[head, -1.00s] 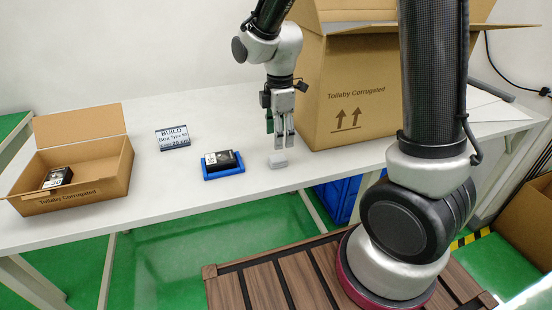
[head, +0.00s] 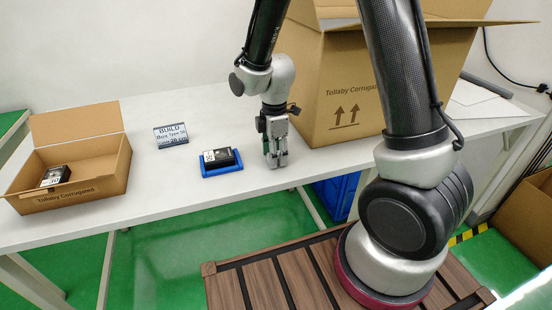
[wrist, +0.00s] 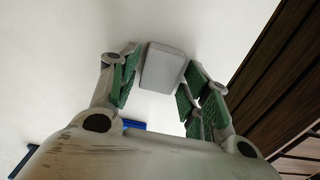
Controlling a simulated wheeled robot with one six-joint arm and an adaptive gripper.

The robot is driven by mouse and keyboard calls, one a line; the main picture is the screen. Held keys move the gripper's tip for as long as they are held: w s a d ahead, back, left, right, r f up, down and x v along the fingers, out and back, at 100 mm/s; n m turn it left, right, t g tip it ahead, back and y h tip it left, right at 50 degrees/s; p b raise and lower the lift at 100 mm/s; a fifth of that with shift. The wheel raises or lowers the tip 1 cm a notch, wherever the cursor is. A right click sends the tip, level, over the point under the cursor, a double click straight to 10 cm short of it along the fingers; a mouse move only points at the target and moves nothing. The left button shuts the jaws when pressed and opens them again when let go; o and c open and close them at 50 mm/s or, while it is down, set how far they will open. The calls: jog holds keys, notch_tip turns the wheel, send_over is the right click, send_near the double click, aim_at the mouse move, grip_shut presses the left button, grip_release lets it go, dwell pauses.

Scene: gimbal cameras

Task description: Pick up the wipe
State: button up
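The wipe is a small light grey, rounded block (wrist: 163,66) on the white table. In the wrist view it lies between the tips of my gripper (wrist: 165,72), whose green-padded fingers stand apart on either side of it. The fingers look open, with a narrow gap on the left and a gap on the right. In the head view my gripper (head: 276,160) points down at the table near its front edge, and its fingers mostly hide the wipe.
A blue tray (head: 222,172) with a black boxed item (head: 219,158) stands just left of my gripper.

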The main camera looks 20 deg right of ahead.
jog(key=c, duration=0.4)
notch_tip(320, 180, up, 10)
jog(key=shift+r, duration=0.1)
dwell(0.5)
jog(key=shift+a, duration=0.1)
jog(key=shift+c, duration=0.3)
